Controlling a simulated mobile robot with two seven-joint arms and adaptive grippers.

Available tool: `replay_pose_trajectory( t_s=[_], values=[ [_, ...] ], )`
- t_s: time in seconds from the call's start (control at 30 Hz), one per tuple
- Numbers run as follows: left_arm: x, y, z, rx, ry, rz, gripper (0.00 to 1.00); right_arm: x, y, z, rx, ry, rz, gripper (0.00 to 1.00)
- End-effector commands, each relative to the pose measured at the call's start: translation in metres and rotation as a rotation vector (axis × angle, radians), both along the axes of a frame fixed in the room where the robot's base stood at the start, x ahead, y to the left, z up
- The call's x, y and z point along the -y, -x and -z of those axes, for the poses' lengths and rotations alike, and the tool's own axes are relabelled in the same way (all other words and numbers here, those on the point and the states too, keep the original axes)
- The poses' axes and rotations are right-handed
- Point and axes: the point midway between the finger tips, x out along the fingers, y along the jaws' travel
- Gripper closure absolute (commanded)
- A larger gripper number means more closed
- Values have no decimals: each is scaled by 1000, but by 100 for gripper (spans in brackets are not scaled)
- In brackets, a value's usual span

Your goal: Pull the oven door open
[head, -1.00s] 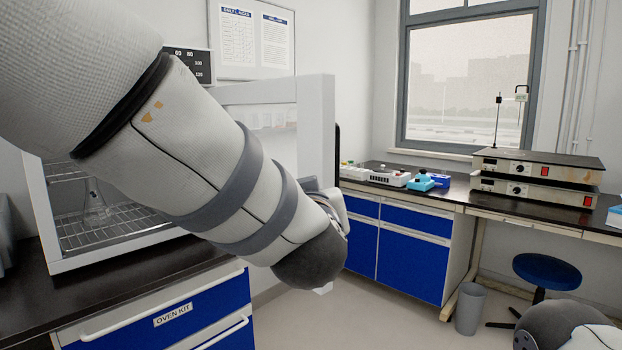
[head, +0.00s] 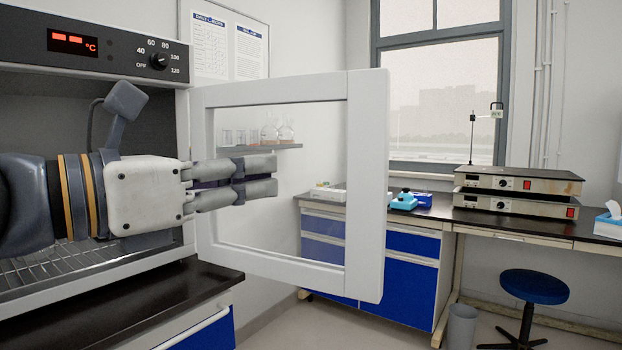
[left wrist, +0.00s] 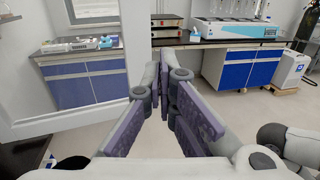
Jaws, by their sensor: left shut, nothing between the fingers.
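The oven (head: 100,285) stands at the left of the head view, with wire shelves inside and a control panel on top. Its white-framed glass door (head: 367,190) stands open, swung out to the right from the oven's right edge. The door also shows at the left of the left wrist view (left wrist: 75,122). My left gripper (head: 276,178) is shut and empty, in front of the glass on the door's inner side. Its fingers point right towards the door's free edge. It also shows in the left wrist view (left wrist: 166,90). I cannot tell whether it touches the door.
The black counter (head: 195,288) lies below the oven. A side bench with blue cabinets (head: 400,285) stands behind the door, with two stacked hotplates (head: 515,190) on it. A blue stool (head: 534,287) and a grey bin (head: 461,325) stand on the floor at right.

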Motion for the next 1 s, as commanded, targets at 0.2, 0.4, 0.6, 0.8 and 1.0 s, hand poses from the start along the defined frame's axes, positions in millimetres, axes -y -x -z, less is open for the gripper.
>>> replay_pose_trajectory(
  t_s=[0.2,0.4,0.6,0.8,1.0],
  values=[
    [36,-33,2,-2,-2,1,100,0,4,4,-11,-1,-1,28],
    [58,-53,-1,1,-2,0,100,0,2,3,-8,-1,-1,28],
    [64,-61,-1,2,-2,-2,100,0,2,3,-7,-1,-1,28],
    [64,-61,0,2,-3,-2,100,0,2,3,-7,-1,-1,28],
    [76,-71,3,0,-8,-24,100,0,6,7,-18,0,-1,28]
  ],
)
